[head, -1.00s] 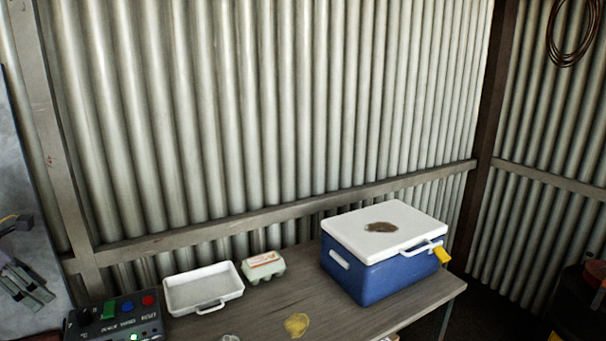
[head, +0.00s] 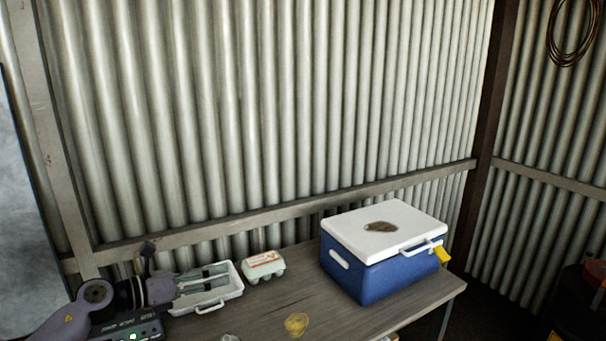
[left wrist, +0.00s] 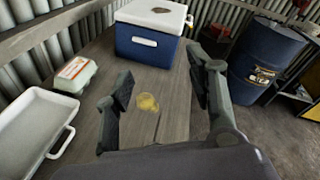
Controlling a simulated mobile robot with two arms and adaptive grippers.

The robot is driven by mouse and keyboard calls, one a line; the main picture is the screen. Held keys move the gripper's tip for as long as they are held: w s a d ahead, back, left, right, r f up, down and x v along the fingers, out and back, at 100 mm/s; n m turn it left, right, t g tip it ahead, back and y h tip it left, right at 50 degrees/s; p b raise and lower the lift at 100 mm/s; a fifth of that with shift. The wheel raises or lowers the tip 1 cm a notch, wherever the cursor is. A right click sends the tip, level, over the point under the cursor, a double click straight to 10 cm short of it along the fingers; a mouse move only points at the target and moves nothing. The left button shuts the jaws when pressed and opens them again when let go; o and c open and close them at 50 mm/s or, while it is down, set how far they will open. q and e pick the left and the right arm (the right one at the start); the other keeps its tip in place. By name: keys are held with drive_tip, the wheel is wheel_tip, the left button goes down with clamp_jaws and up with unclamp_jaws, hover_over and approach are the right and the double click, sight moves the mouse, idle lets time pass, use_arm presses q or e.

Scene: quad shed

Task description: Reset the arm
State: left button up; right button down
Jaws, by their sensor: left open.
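My left gripper (head: 207,279) reaches in from the lower left in the head view, over the white tray (head: 235,287). The gripper is open and empty. The arm hides most of the control box (head: 150,326) and part of the tray. My right gripper is in neither view.
On the wooden table (head: 262,312) stand an egg carton (head: 263,266) and a blue cooler (head: 375,277) with a white lid. A yellow patch (head: 297,324) lies near the front. The left wrist view shows a blue drum (left wrist: 265,60) on the floor beyond the table.

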use_arm(q)
drive_tip(key=s+d+r+n+t, duration=0.1)
drive_tip(key=s+d+n+t, duration=0.1)
drive_tip(key=d+n+t, duration=0.55)
drive_tip(key=s+a+f+n+g+y, duration=0.2)
drive_tip(key=s+a+f+n+y, duration=0.45)
drive_tip(key=n, duration=0.65)
drive_tip(key=s+a+f+n+g+y, duration=0.2)
drive_tip(key=s+a+f+n+y, duration=0.2)
drive_tip(key=s+f+n+y, duration=0.65)
drive_tip(key=s+d+f+n+g+h, duration=0.1)
drive_tip(key=s+f+n+g+h, duration=0.15)
drive_tip(key=s, duration=0.45)
drive_tip(key=s+d+f+n+g+h, duration=0.1)
drive_tip(key=s+f+n+g, duration=0.25)
drive_tip(key=s, duration=0.35)
drive_tip(key=s+d+f+n+g+h, duration=0.1)
drive_tip(key=s+f+n+g, duration=0.2)
drive_tip(key=s, duration=0.4)
wheel_tip(320, 180, down, 30)
drive_tip(key=s+g+b, duration=0.1)
drive_tip(key=g+b, duration=0.1)
drive_tip(key=b, duration=0.3)
drive_tip(key=s+a+f+g+b, duration=0.1)
drive_tip(key=s+a+f+b, duration=0.2)
drive_tip(key=s+f, duration=1.4)
wheel_tip(320, 180, down, 3)
drive_tip(key=shift+r+m+b, duration=0.1)
drive_tip(key=shift+m+b, duration=0.2)
drive_tip(key=shift+m, duration=0.1)
